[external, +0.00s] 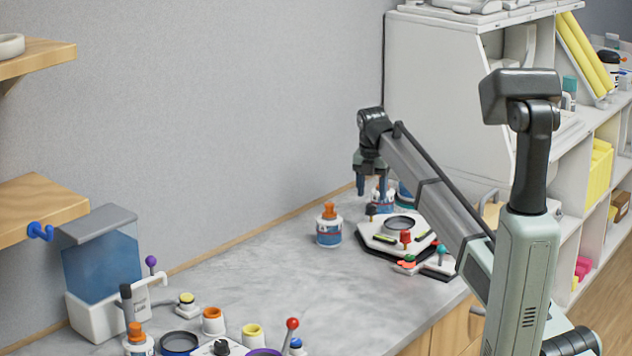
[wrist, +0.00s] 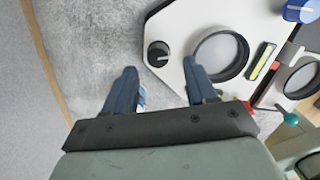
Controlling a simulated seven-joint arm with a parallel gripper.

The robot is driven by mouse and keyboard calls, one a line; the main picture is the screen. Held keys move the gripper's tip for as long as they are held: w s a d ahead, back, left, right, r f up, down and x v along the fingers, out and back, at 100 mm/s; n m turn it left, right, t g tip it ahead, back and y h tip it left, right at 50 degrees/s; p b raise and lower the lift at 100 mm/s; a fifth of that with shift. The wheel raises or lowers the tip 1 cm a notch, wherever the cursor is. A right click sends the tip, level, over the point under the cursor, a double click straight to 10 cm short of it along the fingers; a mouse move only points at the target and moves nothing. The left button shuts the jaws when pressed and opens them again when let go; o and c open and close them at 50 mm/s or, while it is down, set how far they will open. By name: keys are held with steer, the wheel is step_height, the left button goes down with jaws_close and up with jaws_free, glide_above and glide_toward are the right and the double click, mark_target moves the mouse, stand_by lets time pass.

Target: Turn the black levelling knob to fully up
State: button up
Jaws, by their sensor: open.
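A black knob (wrist: 158,53) with a pale pointer mark sits at the corner of a white plate (wrist: 188,22) in the wrist view. It also shows as a small dark knob (external: 371,210) on the device in the external view. My gripper (wrist: 160,68) is open, with its blue fingertips pointing toward the knob. The knob appears just beyond the gap between the fingertips, and nothing is held. In the external view my gripper (external: 373,186) hangs fingers-down over the device's back-left corner. I cannot tell the exact height gap.
A teal-tipped lever (wrist: 290,118) is near. An orange-capped jar (external: 329,226) stands left of the device. Another device with a black knob (external: 221,347) is at front.

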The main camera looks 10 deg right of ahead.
step_height(320, 180, up, 9)
steer(key=s, duration=0.1)
steer(key=shift+a+r, duration=0.2)
